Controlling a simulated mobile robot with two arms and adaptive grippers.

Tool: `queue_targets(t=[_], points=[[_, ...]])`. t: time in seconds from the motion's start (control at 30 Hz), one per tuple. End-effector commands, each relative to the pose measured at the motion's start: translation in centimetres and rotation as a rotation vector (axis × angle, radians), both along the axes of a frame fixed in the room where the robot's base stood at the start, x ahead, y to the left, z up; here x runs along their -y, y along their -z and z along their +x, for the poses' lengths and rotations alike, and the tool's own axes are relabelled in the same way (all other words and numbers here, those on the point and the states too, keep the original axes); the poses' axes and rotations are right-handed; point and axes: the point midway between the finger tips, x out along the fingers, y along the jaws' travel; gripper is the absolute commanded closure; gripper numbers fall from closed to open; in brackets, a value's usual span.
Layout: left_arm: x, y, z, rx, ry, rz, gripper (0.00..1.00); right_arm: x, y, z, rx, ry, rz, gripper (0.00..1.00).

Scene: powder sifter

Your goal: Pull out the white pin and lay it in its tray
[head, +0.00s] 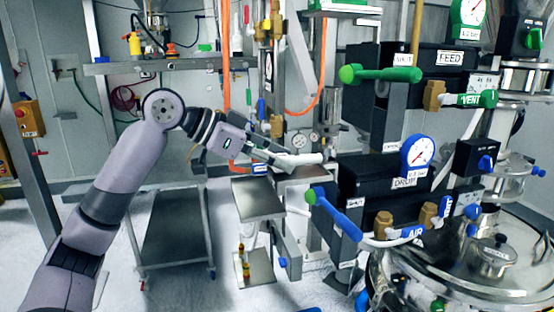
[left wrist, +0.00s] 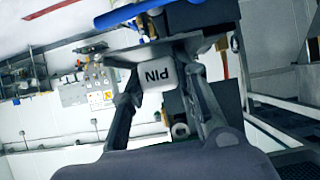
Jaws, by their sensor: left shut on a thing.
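The white pin (left wrist: 157,77) has a white block-shaped end with "PIN" upside down on it in the left wrist view. My left gripper (left wrist: 160,85) has a finger on each side of this block and is shut on it. In the head view the left gripper (head: 282,157) reaches in from the left, and the white pin (head: 309,158) shows as a pale bar at its fingertips. I cannot tell whether the pin's far end is still in its seat. A flat steel tray (head: 258,200) lies below the gripper; I cannot tell if it is the pin's own. My right gripper is not in view.
To the right stand dark valve boxes with a green handle (head: 380,75), a blue handle (head: 335,212) and a blue gauge (head: 418,153). A steel vessel (head: 460,270) fills the lower right. A lower plate (head: 262,276) holds yellow items. A steel cart (head: 172,232) stands behind my arm.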

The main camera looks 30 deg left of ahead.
Motion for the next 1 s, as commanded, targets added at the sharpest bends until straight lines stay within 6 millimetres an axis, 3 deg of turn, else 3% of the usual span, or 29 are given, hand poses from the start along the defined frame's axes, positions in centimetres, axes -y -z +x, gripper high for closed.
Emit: queue_targets(t=[0.17,0.2,0.5,0.87,1.0], points=[[0.1,0.6,-0.1,-0.017,0.005,0.005,1.00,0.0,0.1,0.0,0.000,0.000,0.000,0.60],[0.2,0.7,-0.1,-0.019,0.005,0.004,0.70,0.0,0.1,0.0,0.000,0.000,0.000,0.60],[0.1,0.8,0.0,-0.020,0.003,0.006,0.49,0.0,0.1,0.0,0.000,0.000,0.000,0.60],[-0.1,0.7,-0.1,-0.021,0.001,0.006,0.49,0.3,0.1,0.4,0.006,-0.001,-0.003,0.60],[-0.9,-0.1,-1.0,-0.019,-0.001,0.006,0.49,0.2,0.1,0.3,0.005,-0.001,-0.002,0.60]])
